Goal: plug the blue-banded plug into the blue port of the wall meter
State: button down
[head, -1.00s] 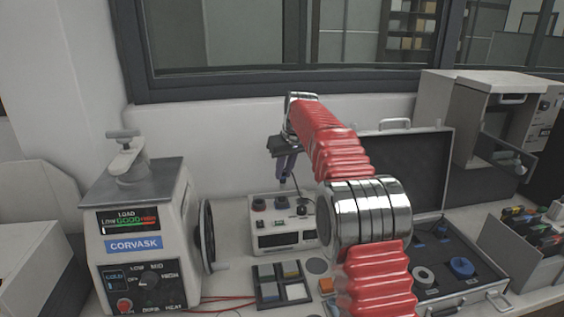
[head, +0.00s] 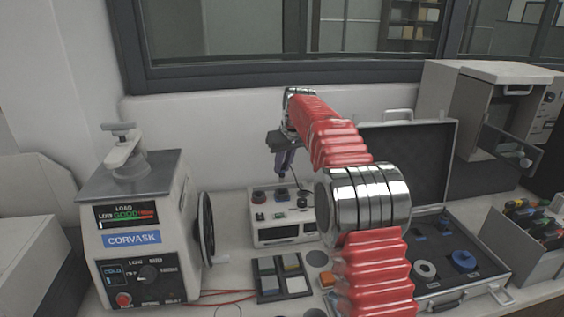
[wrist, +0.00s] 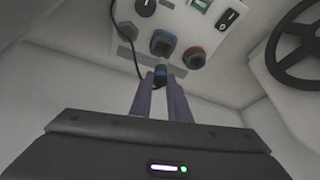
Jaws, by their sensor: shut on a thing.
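My gripper (wrist: 162,84) is shut on the blue-banded plug (wrist: 160,71), a small dark plug with a blue ring, held at the fingertips. In the head view my gripper (head: 283,172) points down above the meter. The meter is a pale box (head: 285,232) with a dark display; its panel also shows in the wrist view (wrist: 181,20). The blue port (wrist: 162,43) lies just beyond the plug in the wrist view, and they look apart. A red-ringed port (wrist: 194,58) is to its right. A thin black cable (wrist: 115,35) curves left of the plug.
A CORVASK press (head: 140,235) with a handwheel (head: 206,228) stands left of the meter. An open case (head: 440,285) is at right. The pale wall (head: 230,130) rises behind the meter.

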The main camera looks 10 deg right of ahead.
aim_at(283, 179)
jog(key=shift+f, duration=0.7)
jog(key=shift+f, duration=2.45)
dwell(1.4)
jog(key=c, duration=1.6)
grip_release()
jog(key=shift+o, duration=0.2)
jog(key=o, duration=0.5)
jog(key=shift+o, duration=0.2)
jog(key=shift+r, duration=0.1)
jog(key=shift+r, duration=3.65)
